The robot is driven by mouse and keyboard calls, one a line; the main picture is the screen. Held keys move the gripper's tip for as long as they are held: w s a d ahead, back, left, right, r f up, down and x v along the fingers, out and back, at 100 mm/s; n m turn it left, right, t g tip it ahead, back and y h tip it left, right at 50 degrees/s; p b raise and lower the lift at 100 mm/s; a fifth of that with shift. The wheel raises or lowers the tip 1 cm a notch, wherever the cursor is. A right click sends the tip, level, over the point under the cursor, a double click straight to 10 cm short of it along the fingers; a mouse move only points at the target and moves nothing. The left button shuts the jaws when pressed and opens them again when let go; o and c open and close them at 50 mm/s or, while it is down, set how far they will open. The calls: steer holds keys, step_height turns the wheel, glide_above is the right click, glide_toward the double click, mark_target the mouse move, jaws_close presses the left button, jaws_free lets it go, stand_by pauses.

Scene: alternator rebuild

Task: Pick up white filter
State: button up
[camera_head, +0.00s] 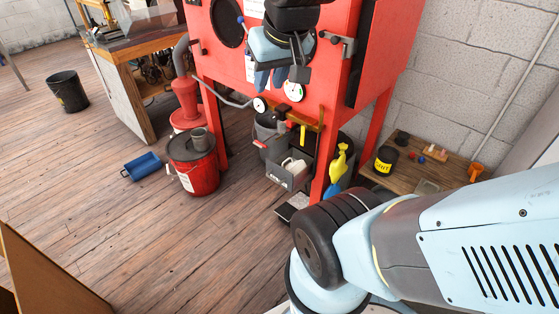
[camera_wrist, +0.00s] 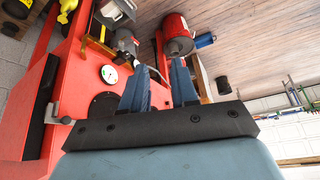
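A whitish object (camera_head: 294,167), probably the white filter, lies in a grey open bin (camera_head: 291,182) under the red cabinet; its shape is hard to make out.
The red cabinet (camera_head: 275,62) stands on red legs around the bin. Open floor lies at front left.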

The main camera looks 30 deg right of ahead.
steer(key=w+d+f+m, duration=0.2)
steer(key=w+f, duration=0.6)
steer(key=w, duration=0.5)
steer(key=m+g+h, duration=0.1)
steer(key=m+h, duration=0.1)
steer(key=m, duration=0.4)
glide_above(289, 167)
steer(key=s+a, duration=0.4)
steer(key=a, duration=0.1)
step_height(289, 167, down, 42)
steer(key=shift+w+d+r+x, duration=0.1)
steer(key=shift+w+d+x, duration=0.05)
steer(key=shift+x, duration=0.95)
steer(key=shift+w+d+r+x, duration=0.1)
steer(key=shift+w+d+x, duration=0.05)
steer(key=shift+x, duration=0.95)
steer(key=shift+w+d+r+x, duration=0.1)
steer(key=shift+w+d+x, duration=0.05)
steer(key=shift+x, duration=0.95)
steer(key=shift+c, duration=0.3)
jaws_close()
steer(key=shift+s, duration=0.1)
